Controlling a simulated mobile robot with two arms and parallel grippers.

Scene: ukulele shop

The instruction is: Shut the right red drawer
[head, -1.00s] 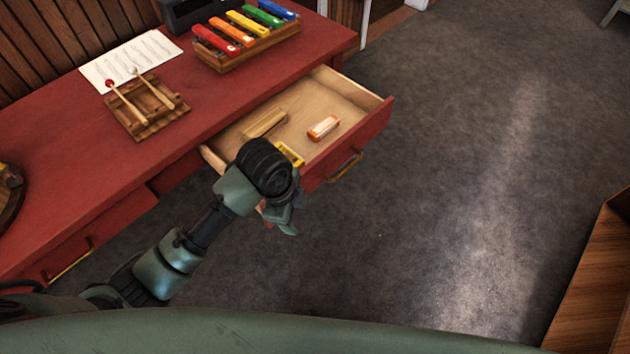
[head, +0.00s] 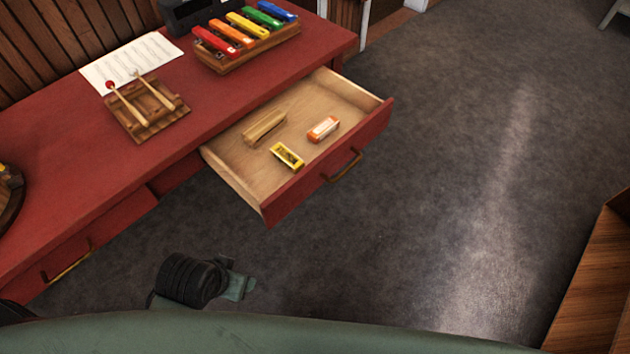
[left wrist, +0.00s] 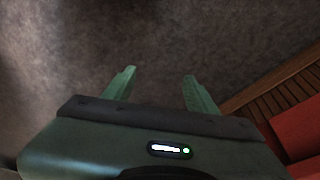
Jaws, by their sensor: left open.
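The right red drawer (head: 334,165) is pulled out from the red desk (head: 100,185) in the head view. Its front has a brass handle (head: 343,166). Inside lie a wooden block (head: 265,127), an orange and white item (head: 323,129) and a yellow item (head: 287,155). My left gripper (head: 240,282) is low in the head view, in front of and below the drawer, apart from it. In the left wrist view its two green fingers (left wrist: 158,88) are spread with nothing between them. My right gripper is not in view.
On the desk top are a rack of coloured bars (head: 245,40), a wooden holder with two mallets (head: 145,108) and a music sheet (head: 130,60). A shut drawer's handle (head: 70,262) is at left. Wooden furniture (head: 595,280) stands at right. The floor between is clear.

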